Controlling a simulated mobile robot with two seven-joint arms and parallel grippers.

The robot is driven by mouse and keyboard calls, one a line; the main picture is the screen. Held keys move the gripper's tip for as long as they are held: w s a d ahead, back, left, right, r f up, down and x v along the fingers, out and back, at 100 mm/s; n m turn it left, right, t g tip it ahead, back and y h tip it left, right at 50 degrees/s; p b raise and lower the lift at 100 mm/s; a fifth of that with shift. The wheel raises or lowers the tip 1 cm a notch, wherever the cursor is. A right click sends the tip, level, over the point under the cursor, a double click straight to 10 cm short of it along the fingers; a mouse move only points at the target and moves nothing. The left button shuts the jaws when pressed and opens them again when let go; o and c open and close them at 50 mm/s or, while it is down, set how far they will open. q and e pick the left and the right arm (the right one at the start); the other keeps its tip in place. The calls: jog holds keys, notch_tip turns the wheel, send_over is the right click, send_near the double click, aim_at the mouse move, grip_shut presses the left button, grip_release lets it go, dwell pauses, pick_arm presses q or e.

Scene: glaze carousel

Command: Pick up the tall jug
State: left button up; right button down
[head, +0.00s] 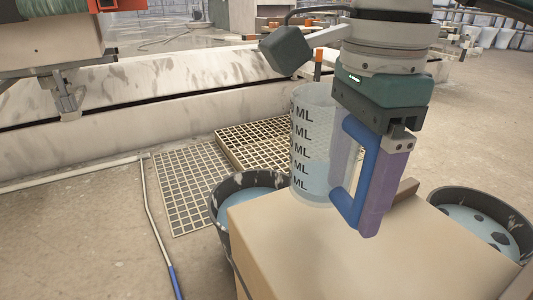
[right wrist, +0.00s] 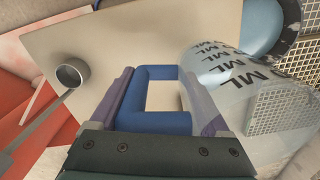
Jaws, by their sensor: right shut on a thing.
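The tall jug (head: 311,135) is clear with black ML marks, pale blue in its lower part, and has a blue handle (head: 351,190). It is upright at the far edge of a cardboard-coloured box (head: 300,240); I cannot tell whether its base touches the box top. My right gripper (head: 360,212), with purple fingers, is shut on the handle. In the right wrist view the fingers stand on both sides of the blue handle (right wrist: 158,72), and the jug body (right wrist: 240,85) lies to the right. My left gripper is not in view.
Dark tubs of bluish liquid stand left (head: 222,207) and right (head: 515,215) of the box. A grid mat (head: 180,195) lies on the floor behind. A small metal cup with a long handle (right wrist: 70,73) shows in the right wrist view. A machine part (head: 68,100) hangs at upper left.

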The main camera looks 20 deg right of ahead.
notch_tip(320, 180, up, 11)
jog(key=p, duration=0.4)
jog(key=shift+f+p, duration=0.1)
jog(key=shift+p, duration=0.25)
jog(key=shift+r+p, duration=0.45)
jog(key=shift+r, duration=0.65)
